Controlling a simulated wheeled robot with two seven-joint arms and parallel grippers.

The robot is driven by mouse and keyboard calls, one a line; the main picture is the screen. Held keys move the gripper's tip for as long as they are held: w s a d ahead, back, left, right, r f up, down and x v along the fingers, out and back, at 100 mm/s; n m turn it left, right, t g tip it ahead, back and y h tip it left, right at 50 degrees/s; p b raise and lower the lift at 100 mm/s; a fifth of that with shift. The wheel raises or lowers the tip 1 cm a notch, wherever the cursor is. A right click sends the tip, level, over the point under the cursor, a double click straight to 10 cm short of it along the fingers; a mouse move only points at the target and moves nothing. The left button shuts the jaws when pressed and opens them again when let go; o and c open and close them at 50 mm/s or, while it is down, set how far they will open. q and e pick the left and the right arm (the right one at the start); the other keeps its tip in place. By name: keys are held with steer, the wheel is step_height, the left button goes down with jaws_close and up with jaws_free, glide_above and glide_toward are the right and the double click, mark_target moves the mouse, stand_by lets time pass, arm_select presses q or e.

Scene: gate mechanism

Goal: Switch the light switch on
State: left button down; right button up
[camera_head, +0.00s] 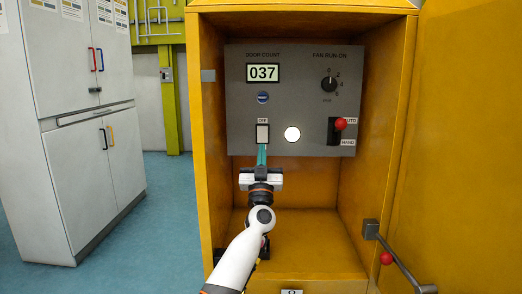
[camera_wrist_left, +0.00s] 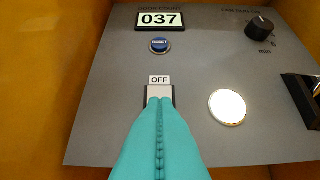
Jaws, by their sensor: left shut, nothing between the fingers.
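The light switch (camera_head: 262,133) is a pale rocker in a dark frame on the grey panel, under a label reading OFF. It also shows in the left wrist view (camera_wrist_left: 159,91), its lower part hidden behind my fingertips. My left gripper (camera_head: 262,148) has teal fingers pressed together and holds nothing. Its tips are at the lower edge of the switch; whether they touch it, I cannot tell. A round white lamp (camera_head: 292,134) to the right of the switch looks bright. My right gripper is not in view.
The grey panel (camera_head: 300,90) sits inside an open yellow cabinet (camera_head: 200,180). It also bears a 037 display (camera_head: 263,73), a blue reset button (camera_head: 263,97), a knob (camera_head: 329,84) and a red-tipped lever (camera_head: 340,124).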

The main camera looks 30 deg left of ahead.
arm_select(q)
steer(key=s+d+f, duration=0.3)
steer(key=s+f, duration=0.2)
steer(key=f, duration=0.3)
steer(key=shift+f, duration=0.2)
steer(key=shift+f, duration=0.1)
